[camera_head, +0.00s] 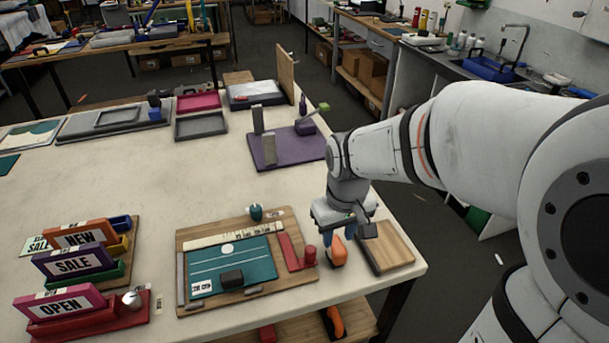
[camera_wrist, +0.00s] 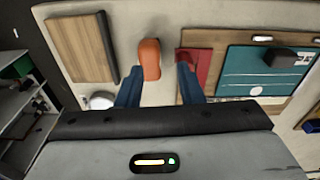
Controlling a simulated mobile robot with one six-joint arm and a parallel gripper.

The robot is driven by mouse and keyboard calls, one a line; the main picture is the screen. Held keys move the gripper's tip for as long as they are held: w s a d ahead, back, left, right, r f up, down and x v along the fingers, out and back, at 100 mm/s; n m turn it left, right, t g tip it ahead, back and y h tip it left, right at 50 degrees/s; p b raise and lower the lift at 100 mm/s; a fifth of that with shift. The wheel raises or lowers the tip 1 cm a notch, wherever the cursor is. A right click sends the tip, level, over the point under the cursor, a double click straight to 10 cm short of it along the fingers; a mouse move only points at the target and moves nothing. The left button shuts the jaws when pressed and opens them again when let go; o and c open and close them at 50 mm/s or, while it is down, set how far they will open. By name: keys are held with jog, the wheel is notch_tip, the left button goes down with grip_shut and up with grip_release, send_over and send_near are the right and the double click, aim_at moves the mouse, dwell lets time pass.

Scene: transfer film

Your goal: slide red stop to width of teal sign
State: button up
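The red stop (camera_head: 291,252) lies on the right part of a wooden board, at the right side of the teal sign (camera_head: 232,268). A red knob (camera_head: 310,255) stands at its right. My gripper (camera_head: 345,232) is at the board's right, beside the stop and apart from the teal sign. In the wrist view, my gripper (camera_wrist: 158,68) has its two blue fingers spread and holds nothing. The red stop (camera_wrist: 196,68) shows partly behind the right finger. The teal sign (camera_wrist: 260,72) lies further right, with a dark block (camera_wrist: 279,58) on it.
An orange object (camera_head: 338,252) stands just below my gripper. A wooden tray (camera_head: 388,247) is to the right, near the table edge. A ruler strip (camera_head: 222,234) runs along the board's top. Stacked signs (camera_head: 78,263) stand left; a purple stand (camera_head: 285,148) is behind.

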jog(key=n+g+p, duration=0.1)
jog(key=n+p, duration=0.1)
send_over(311, 248)
notch_tip(311, 248, down, 3)
jog(key=shift+s+r, duration=0.1)
notch_tip(311, 248, down, 8)
jog(key=shift+r, duration=0.1)
grip_shut()
